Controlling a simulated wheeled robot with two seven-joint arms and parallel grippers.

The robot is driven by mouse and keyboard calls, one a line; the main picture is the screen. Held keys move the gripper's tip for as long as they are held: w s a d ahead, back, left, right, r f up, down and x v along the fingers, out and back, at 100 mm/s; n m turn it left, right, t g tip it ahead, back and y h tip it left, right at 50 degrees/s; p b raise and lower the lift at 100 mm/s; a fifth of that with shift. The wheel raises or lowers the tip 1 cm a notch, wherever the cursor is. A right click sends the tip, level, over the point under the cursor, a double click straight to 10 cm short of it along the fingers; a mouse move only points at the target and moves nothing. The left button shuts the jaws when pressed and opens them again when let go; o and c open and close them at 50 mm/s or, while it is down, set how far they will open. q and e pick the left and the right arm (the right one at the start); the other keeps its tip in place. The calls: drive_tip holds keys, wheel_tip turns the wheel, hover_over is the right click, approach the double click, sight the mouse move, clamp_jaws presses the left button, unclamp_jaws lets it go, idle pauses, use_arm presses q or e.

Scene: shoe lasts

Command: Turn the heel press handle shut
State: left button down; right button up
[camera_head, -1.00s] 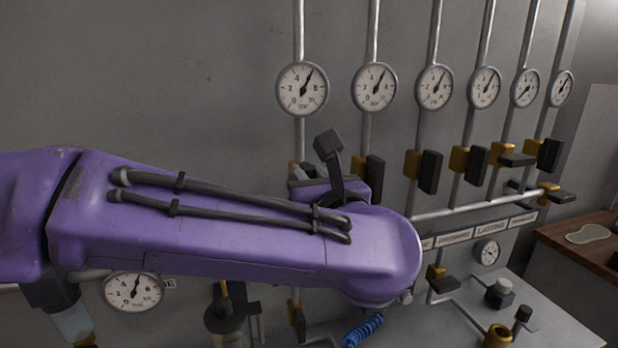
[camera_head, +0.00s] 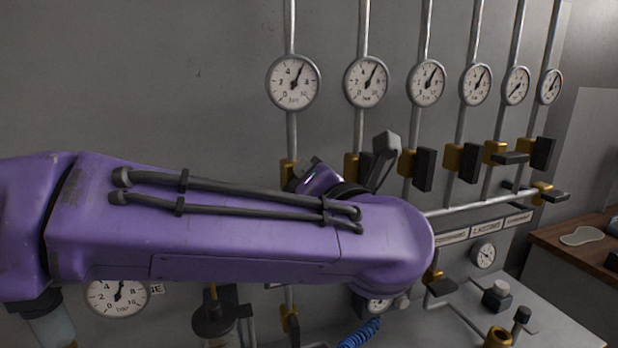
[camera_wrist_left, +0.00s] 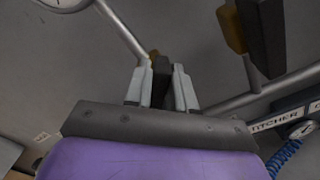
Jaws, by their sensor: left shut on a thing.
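In the left wrist view my left gripper (camera_wrist_left: 162,68) is shut on a dark valve handle (camera_wrist_left: 160,88), with a pale finger on each side. A small piece of the brass valve body (camera_wrist_left: 153,56) shows beyond the fingertips, where a grey pipe comes down from the upper left. No heel press label can be read, so I cannot confirm which line this handle belongs to. My right gripper is not in view.
A neighbouring valve with a dark handle (camera_wrist_left: 266,35) stands close on the right in the wrist view. Several gauges (camera_head: 292,82) and pipes line the wall above my arm. A horizontal pipe (camera_head: 468,207), a label strip (camera_head: 487,229) and a blue coiled hose (camera_head: 360,334) lie to the right and below.

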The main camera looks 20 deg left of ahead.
use_arm(q)
drive_tip(key=m, duration=0.2)
drive_tip(key=f+m, duration=0.1)
drive_tip(key=m, duration=0.1)
drive_tip(key=shift+w+d+m+p, duration=0.15)
drive_tip(key=shift+m+p, duration=0.15)
drive_tip(key=shift+p, duration=0.05)
drive_tip(key=shift+w+f+m+p, duration=0.15)
drive_tip(key=shift+m+p, duration=0.1)
drive_tip(key=shift+m, duration=0.45)
drive_tip(key=shift+s+f+m+p, duration=0.1)
drive_tip(key=shift+m+p, duration=0.2)
drive_tip(key=shift+m, duration=0.4)
drive_tip(key=shift+w+f+m+p, duration=0.15)
drive_tip(key=shift+m+p, duration=0.1)
drive_tip(key=shift+m, duration=0.45)
drive_tip(key=shift+s, duration=0.1)
drive_tip(key=c, duration=1.3)
unclamp_jaws()
drive_tip(key=shift+o, duration=1.3)
drive_tip(key=shift+a, duration=0.2)
drive_tip(key=shift+d, duration=0.1)
